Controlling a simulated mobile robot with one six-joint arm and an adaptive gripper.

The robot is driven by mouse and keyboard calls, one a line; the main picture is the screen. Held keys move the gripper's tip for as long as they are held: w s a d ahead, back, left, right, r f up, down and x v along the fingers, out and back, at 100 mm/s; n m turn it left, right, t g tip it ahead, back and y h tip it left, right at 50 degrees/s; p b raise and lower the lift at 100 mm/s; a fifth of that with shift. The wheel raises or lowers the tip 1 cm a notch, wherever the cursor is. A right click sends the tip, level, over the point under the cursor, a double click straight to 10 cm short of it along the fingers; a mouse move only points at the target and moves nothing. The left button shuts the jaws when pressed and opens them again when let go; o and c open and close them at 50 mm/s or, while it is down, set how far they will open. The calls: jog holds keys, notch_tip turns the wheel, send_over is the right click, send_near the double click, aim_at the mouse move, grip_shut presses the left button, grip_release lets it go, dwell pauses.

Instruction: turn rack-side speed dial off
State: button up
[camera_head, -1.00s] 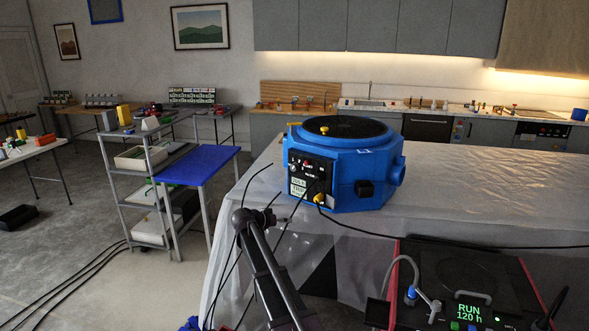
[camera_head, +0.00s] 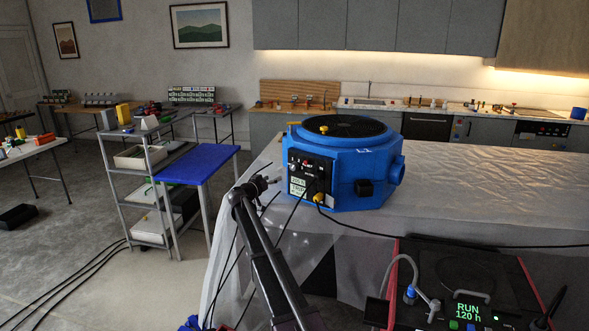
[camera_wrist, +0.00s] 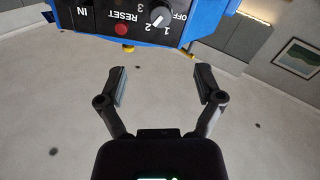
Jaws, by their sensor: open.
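The blue octagonal machine (camera_head: 345,190) sits on the sheet-covered table, its black control panel (camera_head: 310,176) facing left-front. In the wrist view the panel is upside down at the top, with a grey speed dial (camera_wrist: 161,18) ringed by OFF, 1, 2 and 3. The dial's pale mark appears to lie on the side of the numbers 1 and 2; the exact setting is unclear. My gripper (camera_wrist: 166,85) is open and empty, its fingers apart below the panel and not touching the dial. In the head view my gripper (camera_head: 268,183) is just left of the panel.
A red RESET button (camera_wrist: 121,29) and an IN control (camera_wrist: 84,15) sit beside the dial. A cable (camera_head: 440,239) runs from the machine across the table. A red-edged unit (camera_head: 450,285) stands front right.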

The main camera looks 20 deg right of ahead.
aim_at(293, 168)
jog(key=shift+d, duration=0.1)
jog(key=x, duration=1.3)
jog(key=shift+w+d, duration=0.2)
